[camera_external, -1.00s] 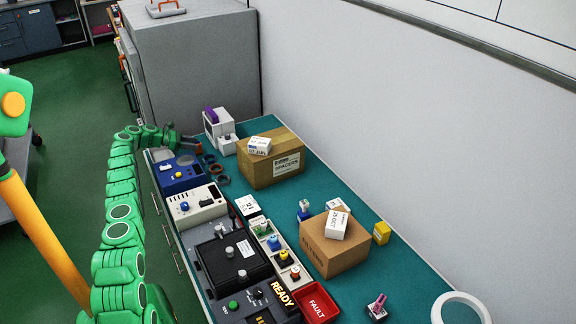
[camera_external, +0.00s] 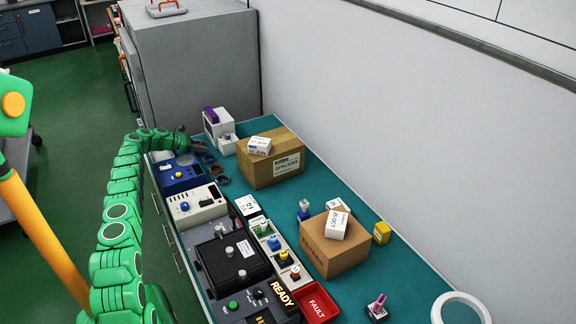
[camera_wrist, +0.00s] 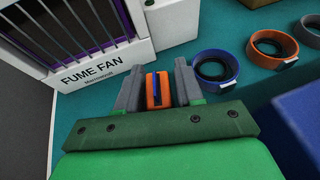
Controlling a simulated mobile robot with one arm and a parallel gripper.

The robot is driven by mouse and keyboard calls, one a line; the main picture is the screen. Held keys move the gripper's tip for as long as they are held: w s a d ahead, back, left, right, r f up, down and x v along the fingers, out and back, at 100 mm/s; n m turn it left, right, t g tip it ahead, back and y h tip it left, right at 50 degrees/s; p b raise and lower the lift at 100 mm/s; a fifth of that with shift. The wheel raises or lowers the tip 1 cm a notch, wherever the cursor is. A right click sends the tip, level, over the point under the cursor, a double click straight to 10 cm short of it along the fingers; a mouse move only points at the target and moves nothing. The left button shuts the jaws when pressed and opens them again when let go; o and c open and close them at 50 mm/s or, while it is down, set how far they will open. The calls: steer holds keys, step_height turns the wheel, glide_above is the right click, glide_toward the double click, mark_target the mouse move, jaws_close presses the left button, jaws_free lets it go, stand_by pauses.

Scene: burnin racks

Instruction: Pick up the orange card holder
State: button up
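The orange card holder (camera_wrist: 151,94) shows in the wrist view with a dark blue card standing in its slot. My gripper (camera_wrist: 158,82) has its grey fingers on either side of the holder, with a narrow teal gap seeming to show beside it. The gripper looks open around the holder. In the external view my gripper (camera_external: 187,144) is low at the far left end of the bench, and the holder is hidden there.
The white fume fan (camera_wrist: 88,72) stands close on the left in the wrist view. A blue ring (camera_wrist: 214,66) and an orange ring (camera_wrist: 271,48) lie to the right. A blue device (camera_external: 178,176) is nearer along the bench (camera_external: 318,176). A cardboard box (camera_external: 262,170) stands beyond the rings.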

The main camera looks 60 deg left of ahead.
jaws_close()
steer(key=shift+r, duration=0.15)
steer(key=shift+r, duration=1.55)
steer(key=shift+s+d+r, duration=1.3)
steer(key=shift+d+r, duration=0.3)
steer(key=shift+d, duration=0.3)
steer(key=shift+s+d+r, duration=1.3)
steer(key=shift+d+r, duration=0.35)
steer(key=shift+d, duration=0.3)
steer(key=shift+s+d+r, duration=1.3)
steer(key=shift+d+r, duration=0.3)
steer(key=shift+d, duration=0.3)
